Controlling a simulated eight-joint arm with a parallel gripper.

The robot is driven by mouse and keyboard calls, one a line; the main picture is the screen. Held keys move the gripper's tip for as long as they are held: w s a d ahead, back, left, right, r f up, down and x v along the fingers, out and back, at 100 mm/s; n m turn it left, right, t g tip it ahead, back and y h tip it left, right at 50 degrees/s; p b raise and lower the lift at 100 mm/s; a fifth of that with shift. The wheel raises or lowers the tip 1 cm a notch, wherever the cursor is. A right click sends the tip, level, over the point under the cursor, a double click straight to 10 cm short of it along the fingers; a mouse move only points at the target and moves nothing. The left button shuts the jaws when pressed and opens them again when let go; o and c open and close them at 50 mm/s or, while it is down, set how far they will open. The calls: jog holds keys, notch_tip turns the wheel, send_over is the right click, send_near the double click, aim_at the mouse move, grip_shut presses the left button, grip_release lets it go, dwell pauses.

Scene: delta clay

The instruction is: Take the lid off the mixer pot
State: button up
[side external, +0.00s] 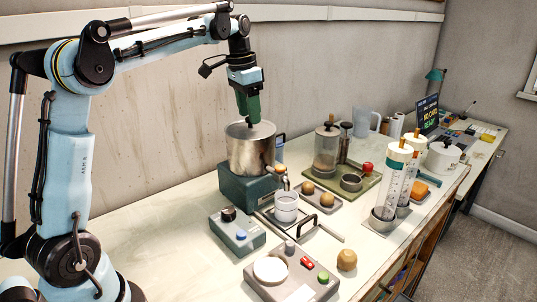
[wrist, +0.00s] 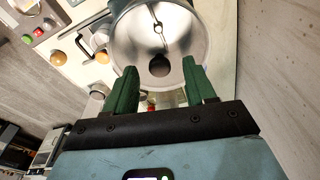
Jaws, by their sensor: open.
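The mixer pot (side external: 250,156) is a steel cylinder standing on a dark teal base (side external: 247,189). In the wrist view its round silver top (wrist: 137,38) shows a dark round knob (wrist: 159,66) and a thin light rod or slot shape; I take this to be the lid on the pot. My gripper (side external: 253,121) has green fingers and points down over the pot. In the wrist view my gripper (wrist: 159,72) is open, with the knob between its fingertips. I cannot tell whether the fingers touch it.
A white cup (side external: 286,207) stands on a small stand right in front of the pot. A control box (side external: 238,232) and a grey panel with buttons (side external: 292,272) lie nearer. A tray with a lidded jar (side external: 327,150) is to the right. The wall is close behind.

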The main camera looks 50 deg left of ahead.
jog(key=shift+f, duration=0.5)
grip_shut()
jog(key=shift+r, duration=0.15)
